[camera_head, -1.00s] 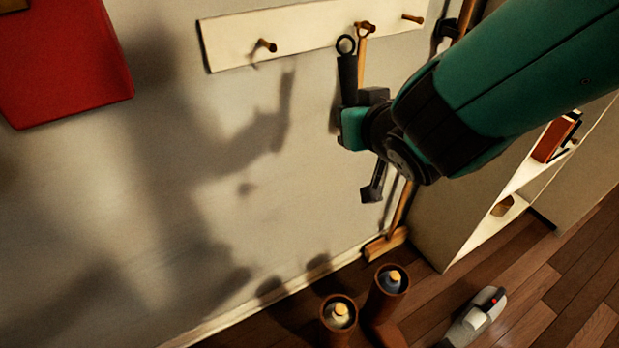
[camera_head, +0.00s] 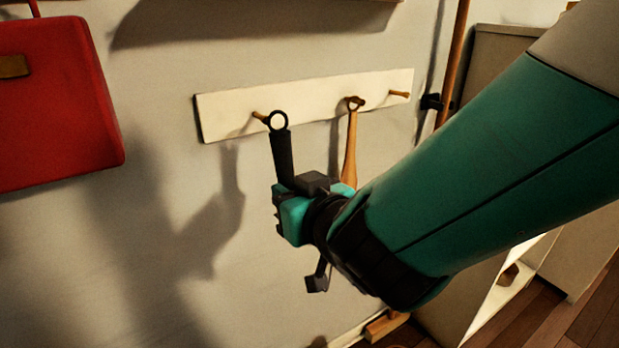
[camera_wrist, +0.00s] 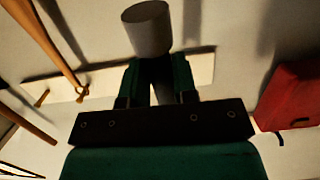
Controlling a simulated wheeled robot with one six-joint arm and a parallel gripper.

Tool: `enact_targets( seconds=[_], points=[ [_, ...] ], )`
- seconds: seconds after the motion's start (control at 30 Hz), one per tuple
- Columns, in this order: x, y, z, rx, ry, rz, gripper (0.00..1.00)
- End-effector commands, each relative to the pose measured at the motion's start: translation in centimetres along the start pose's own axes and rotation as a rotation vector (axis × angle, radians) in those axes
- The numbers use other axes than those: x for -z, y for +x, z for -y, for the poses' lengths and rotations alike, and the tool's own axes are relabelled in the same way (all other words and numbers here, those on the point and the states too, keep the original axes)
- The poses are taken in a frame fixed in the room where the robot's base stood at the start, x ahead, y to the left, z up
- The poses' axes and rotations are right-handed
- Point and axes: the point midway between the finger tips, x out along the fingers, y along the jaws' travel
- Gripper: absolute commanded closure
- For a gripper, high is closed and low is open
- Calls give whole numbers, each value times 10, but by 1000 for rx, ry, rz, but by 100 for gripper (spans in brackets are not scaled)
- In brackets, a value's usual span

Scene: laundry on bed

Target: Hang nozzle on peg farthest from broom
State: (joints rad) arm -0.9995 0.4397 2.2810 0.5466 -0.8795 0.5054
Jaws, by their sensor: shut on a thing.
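The nozzle (camera_head: 282,152) is a black tube with a ring at its top, held upright with the ring up. My gripper (camera_head: 287,198) is shut on its middle. A dark lower end shows below the gripper, and a grey cylindrical end (camera_wrist: 148,28) shows in the wrist view. The white peg board (camera_head: 225,116) on the wall has three wooden pegs. The ring appears right beside the tip of the left peg (camera_head: 260,117); I cannot tell its depth from the peg. The broom (camera_head: 455,60) stands at the right, so the left peg is farthest from it.
A wooden long-handled thing (camera_head: 350,150) hangs on the middle peg. The right peg (camera_head: 399,94) is bare. A red case (camera_head: 60,110) hangs at the left and also shows in the wrist view (camera_wrist: 292,95). A pale cabinet stands at the right.

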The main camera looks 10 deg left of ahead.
Motion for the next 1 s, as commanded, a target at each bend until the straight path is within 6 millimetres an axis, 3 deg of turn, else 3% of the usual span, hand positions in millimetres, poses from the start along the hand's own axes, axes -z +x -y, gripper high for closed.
enact_targets(
  seconds=[0.83, 1.0],
  points=[
    [8, 54, -1, -1, 1, -2, 100],
    [2, 63, -1, -1, 2, -4, 100]
  ],
)
